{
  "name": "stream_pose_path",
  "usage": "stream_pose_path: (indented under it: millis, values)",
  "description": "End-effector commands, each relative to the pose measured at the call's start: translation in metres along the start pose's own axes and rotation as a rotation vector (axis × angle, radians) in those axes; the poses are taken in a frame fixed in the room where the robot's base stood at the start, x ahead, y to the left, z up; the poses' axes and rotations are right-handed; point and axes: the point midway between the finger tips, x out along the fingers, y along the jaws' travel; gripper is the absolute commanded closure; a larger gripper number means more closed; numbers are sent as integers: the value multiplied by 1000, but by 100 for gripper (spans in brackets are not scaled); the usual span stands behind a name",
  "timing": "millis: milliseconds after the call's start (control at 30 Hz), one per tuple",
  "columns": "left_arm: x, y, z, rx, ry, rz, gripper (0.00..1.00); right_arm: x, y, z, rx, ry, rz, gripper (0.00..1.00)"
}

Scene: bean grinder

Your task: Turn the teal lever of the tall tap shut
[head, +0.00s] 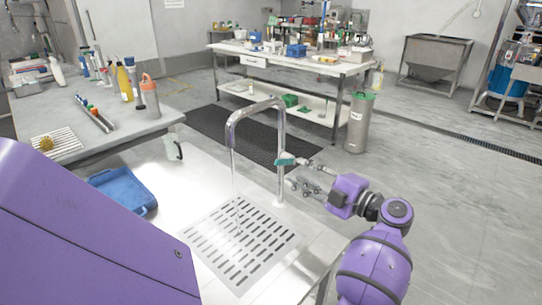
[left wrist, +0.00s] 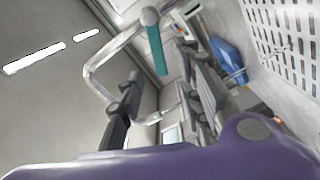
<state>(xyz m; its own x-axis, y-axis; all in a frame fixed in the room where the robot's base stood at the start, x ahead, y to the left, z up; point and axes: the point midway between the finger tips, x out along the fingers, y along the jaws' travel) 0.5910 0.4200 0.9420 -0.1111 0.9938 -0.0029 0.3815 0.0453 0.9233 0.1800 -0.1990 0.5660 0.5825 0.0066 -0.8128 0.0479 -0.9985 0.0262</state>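The tall chrome tap (head: 232,133) rises from the steel sink counter and arches over. A thin stream of water (head: 237,190) falls from its spout onto the slotted drain. The teal lever (head: 286,162) sits on the tap's upright. In the left wrist view the lever (left wrist: 156,48) shows as a teal bar below a round metal knob. My left gripper (head: 300,174) is just right of the upright, its fingers spread, one near the lever and one lower. In the left wrist view the open fingers (left wrist: 162,65) lie on either side of the lever; contact cannot be told. My right gripper is not visible.
A slotted drain (head: 240,270) lies under the spout. A side table with bottles (head: 125,83) is farther left. A metal canister (head: 358,125) stands on the floor behind.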

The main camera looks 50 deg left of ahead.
Motion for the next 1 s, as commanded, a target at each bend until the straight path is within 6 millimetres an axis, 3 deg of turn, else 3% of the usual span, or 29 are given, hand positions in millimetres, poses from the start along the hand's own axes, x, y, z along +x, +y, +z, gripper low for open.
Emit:
stream_pose_path:
  millis: [167,600,967,1000]
  values:
    - [9,1,-1,0,3,1,67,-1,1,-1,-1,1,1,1]
    - [72,1,-1,0,2,1,67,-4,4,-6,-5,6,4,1]
    - [78,0,0,0,0,0,67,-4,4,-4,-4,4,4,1]
    - [78,0,0,0,0,0,71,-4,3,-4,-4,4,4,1]
